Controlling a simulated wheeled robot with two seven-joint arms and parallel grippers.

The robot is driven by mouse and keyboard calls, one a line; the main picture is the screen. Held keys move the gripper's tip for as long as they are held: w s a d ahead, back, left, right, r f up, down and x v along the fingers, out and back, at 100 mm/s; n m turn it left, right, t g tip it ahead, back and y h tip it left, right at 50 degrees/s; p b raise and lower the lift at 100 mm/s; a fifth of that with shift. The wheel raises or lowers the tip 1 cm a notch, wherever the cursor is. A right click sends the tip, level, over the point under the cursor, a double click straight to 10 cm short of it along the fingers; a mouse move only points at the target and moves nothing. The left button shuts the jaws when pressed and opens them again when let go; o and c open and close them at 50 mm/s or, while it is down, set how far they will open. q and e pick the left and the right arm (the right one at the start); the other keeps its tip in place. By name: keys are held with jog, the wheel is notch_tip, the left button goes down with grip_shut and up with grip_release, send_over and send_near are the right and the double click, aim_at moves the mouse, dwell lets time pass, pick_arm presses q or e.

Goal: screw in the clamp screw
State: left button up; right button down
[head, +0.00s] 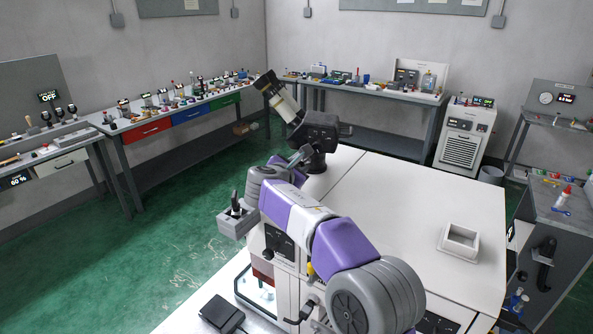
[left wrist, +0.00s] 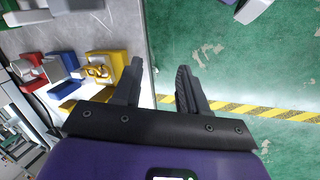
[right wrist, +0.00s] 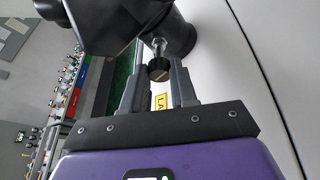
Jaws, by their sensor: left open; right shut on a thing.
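The clamp screw (right wrist: 159,70) has a dark round head and a thin silver shank. In the right wrist view its shank points to the black mount of the scope-like device (right wrist: 174,34); I cannot tell how deep it sits. My right gripper (right wrist: 157,78) is shut on the screw head, one finger on each side. In the head view my right gripper (head: 301,155) is beside the black base of the device (head: 320,128), which has a tilted cream tube; the screw is too small to make out there. My left gripper (left wrist: 160,85) is open and empty.
The device stands at the far left corner of a white table (head: 400,190). The table's middle is clear.

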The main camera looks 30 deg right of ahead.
jog(key=c, duration=0.9)
grip_release()
jog(key=b+v, duration=0.1)
jog(key=v, duration=0.6)
jog(key=shift+s+a+r, duration=0.15)
jog(key=shift+s+a, duration=0.05)
jog(key=shift+a, duration=0.05)
